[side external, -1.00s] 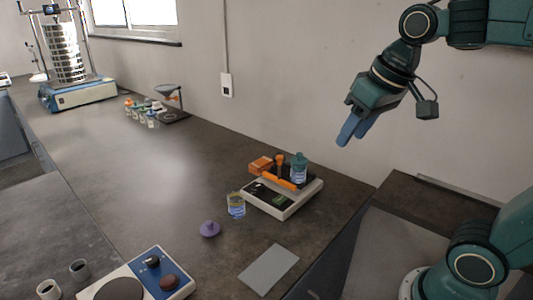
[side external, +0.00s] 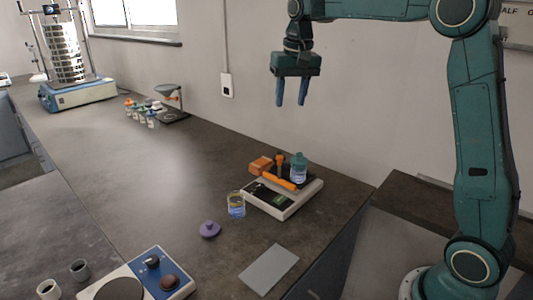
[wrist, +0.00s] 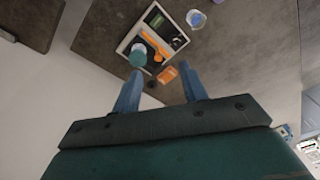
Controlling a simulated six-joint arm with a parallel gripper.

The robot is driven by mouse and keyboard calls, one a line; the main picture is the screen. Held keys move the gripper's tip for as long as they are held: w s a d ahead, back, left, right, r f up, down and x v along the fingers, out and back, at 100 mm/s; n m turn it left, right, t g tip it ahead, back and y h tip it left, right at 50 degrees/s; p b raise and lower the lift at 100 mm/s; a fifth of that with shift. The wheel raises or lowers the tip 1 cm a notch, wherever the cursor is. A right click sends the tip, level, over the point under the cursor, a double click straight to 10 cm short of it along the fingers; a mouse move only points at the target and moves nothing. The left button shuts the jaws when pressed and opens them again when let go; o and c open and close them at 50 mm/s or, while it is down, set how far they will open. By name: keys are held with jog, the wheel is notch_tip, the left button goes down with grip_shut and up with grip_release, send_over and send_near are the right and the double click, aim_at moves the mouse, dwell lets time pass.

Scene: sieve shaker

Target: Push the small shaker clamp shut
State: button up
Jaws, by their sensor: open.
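The small shaker (side external: 283,204) is a white, low box with a dark top, standing on the bench near its right end. Its orange clamp (side external: 280,174) has a bar across the top and an upright knob; whether it is open or shut is too small to tell. A teal-capped bottle (side external: 299,168) with blue contents stands on the shaker beside the clamp. My gripper (side external: 291,103) is open, empty and pointing down, well above the shaker. In the wrist view the shaker (wrist: 133,50), clamp (wrist: 155,46) and bottle cap (wrist: 138,57) lie beyond my fingertips.
A clear beaker (side external: 236,206), a purple knobbed lid (side external: 210,229) and a grey plate (side external: 269,269) lie in front. A blue-and-white hotplate (side external: 150,278) is at front left. The bench's middle is clear.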

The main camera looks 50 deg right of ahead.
aim_at(280, 156)
jog(key=w+d+f+m+g, duration=0.1)
jog(key=w+d+f+m, duration=0.1)
jog(key=w+d+f, duration=0.4)
jog(key=shift+w+d+f+g, duration=0.35)
jog(key=shift+w+f, duration=0.35)
jog(key=shift+w, duration=0.4)
jog(key=shift+f, duration=0.1)
jog(key=shift+f, duration=6.8)
grip_shut()
